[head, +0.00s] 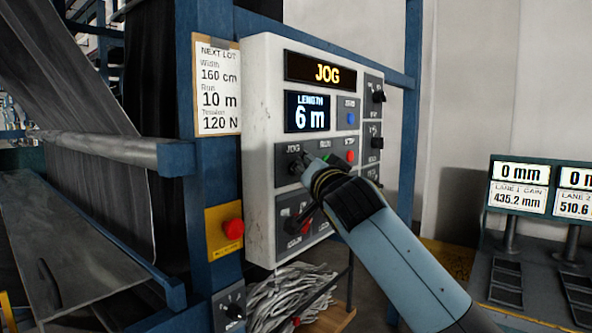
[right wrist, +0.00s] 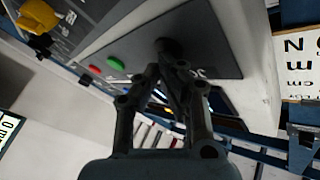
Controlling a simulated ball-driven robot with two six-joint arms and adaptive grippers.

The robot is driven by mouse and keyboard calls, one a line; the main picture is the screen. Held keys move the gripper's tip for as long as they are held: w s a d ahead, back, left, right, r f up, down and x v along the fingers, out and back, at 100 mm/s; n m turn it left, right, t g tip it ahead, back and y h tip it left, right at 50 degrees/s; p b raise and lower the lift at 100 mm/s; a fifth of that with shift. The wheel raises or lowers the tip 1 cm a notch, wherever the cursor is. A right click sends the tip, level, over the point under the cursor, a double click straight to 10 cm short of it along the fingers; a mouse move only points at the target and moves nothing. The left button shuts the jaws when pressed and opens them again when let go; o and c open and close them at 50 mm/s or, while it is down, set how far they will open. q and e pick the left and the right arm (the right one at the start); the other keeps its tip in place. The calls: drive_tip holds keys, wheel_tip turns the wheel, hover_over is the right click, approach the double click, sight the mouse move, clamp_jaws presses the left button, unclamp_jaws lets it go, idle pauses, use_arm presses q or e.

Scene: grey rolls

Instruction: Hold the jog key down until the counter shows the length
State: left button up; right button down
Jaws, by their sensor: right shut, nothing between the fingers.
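The control panel (head: 262,140) is a pale box on a blue post. Its top display (head: 327,71) reads JOG, and the length counter (head: 308,112) below reads 6 m. My right gripper (head: 308,165) is shut and empty, its fingertips at the key under the JOG label. In the right wrist view the dark round jog key (right wrist: 168,47) is just beyond the closed fingertips (right wrist: 170,72); touch is likely but cannot be told for sure. The gripper hides part of the key in the head view. The lot card (head: 218,88) reads width 160 cm, run 10 m, tension 120 N. My left gripper is not in view.
A green run key (head: 328,159) and a red stop key (head: 350,156) sit right of the jog key. A blue zero button (head: 351,118) is above. A red emergency button (head: 233,229) is on a yellow box lower left. Grey web and rollers (head: 120,152) fill the left.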

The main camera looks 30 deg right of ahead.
idle(0.3)
drive_tip(key=shift+s+d, duration=0.35)
drive_tip(key=shift+s, duration=0.45)
drive_tip(key=s, duration=0.1)
drive_tip(key=s+d, duration=0.1)
drive_tip(key=s, duration=0.1)
drive_tip(key=s+d, duration=0.1)
drive_tip(key=shift+s+b, duration=0.3)
drive_tip(key=shift+b, duration=0.1)
